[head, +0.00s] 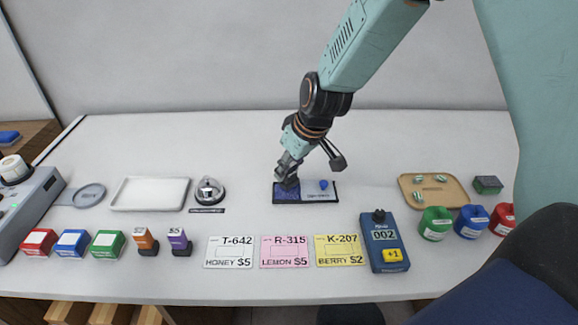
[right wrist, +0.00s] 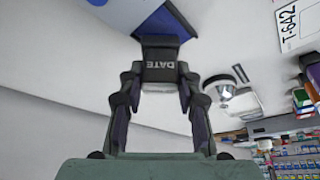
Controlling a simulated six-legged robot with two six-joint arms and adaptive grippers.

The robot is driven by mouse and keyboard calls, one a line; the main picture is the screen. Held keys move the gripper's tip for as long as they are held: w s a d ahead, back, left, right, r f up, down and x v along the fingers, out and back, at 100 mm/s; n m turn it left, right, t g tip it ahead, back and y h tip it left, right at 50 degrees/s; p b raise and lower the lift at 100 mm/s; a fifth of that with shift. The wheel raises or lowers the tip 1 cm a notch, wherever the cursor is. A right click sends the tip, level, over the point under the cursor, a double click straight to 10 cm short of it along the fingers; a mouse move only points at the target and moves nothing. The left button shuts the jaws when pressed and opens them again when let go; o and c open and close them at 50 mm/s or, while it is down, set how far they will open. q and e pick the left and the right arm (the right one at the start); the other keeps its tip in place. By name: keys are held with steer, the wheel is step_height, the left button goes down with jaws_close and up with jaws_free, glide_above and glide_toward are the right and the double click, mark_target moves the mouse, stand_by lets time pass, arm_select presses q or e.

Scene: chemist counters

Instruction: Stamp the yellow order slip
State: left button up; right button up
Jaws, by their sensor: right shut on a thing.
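The yellow order slip (head: 341,261), marked K-207 BERRY $2, lies flat near the counter's front edge, right of the pink slip (head: 285,263). My right gripper (head: 288,174) is shut on a dark stamp marked DATE (right wrist: 161,69), held between both fingers in the right wrist view. The stamp is at the blue-purple left part of the ink pad (head: 284,194), behind the slips; the pad also shows in the right wrist view (right wrist: 166,24). I cannot tell whether stamp and pad touch. My left gripper is not in view.
A white slip (head: 229,264) lies left of the pink one. A blue counter device (head: 384,254) stands right of the yellow slip. Small stamps (head: 146,241), coloured blocks, a bell (head: 208,190) and white tray (head: 150,207) are left. A tan tray (head: 459,193) and round jars (head: 435,223) are right.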

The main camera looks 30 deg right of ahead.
steer(key=shift+r+p, duration=2.15)
steer(key=shift+r, duration=0.55)
steer(key=shift+f, duration=0.1)
